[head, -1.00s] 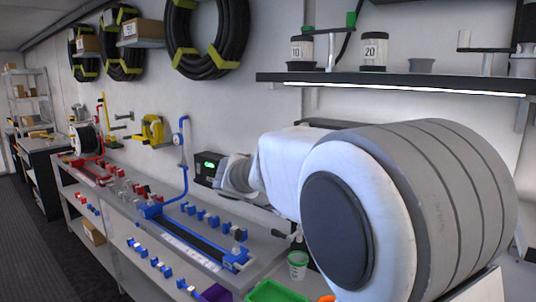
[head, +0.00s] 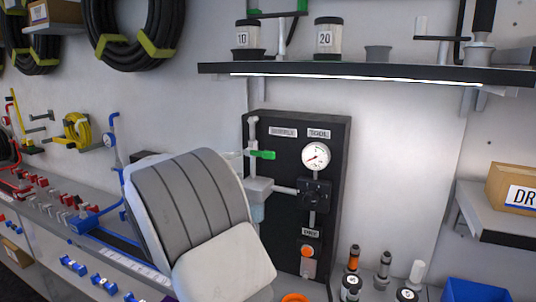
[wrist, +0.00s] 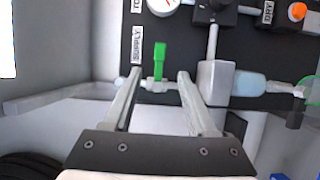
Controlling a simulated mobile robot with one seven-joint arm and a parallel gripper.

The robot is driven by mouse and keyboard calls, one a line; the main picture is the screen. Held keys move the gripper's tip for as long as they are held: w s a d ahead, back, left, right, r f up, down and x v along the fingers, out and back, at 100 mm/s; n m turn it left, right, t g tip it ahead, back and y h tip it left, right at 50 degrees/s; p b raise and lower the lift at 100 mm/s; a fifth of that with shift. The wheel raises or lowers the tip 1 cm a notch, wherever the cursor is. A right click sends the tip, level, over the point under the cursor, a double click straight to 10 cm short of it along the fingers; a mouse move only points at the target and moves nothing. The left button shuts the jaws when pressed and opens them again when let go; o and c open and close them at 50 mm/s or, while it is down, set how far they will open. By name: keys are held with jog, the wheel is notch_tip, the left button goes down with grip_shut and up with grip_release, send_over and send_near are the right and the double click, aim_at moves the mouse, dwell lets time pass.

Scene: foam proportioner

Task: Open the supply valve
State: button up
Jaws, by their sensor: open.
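The supply valve has a green lever handle (head: 262,155) on a pipe at the upper left of a black panel (head: 335,170). In the wrist view, the green handle (wrist: 160,60) stands beside a label reading SUPPLY (wrist: 136,50), and its lever lies crosswise to the pale pipe. My gripper (wrist: 160,78) is open, with one finger on each side of the valve in that view. I cannot tell whether either finger touches it. In the head view my arm hides most of my gripper.
The panel also carries a round gauge (head: 316,156), a black block (head: 315,194) and an orange knob (head: 307,251). A shelf (head: 380,76) with jars overhangs it. Bottles (head: 352,262) and a blue bin (head: 475,290) stand at the lower right.

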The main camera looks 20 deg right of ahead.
aim_at(266, 156)
jog(key=p+x, duration=0.1)
jog(key=x, duration=1.1)
jog(key=shift+w+d+p, duration=0.15)
jog(key=shift+d+p, duration=0.1)
jog(key=shift+p, duration=0.15)
grip_shut()
dwell(0.7)
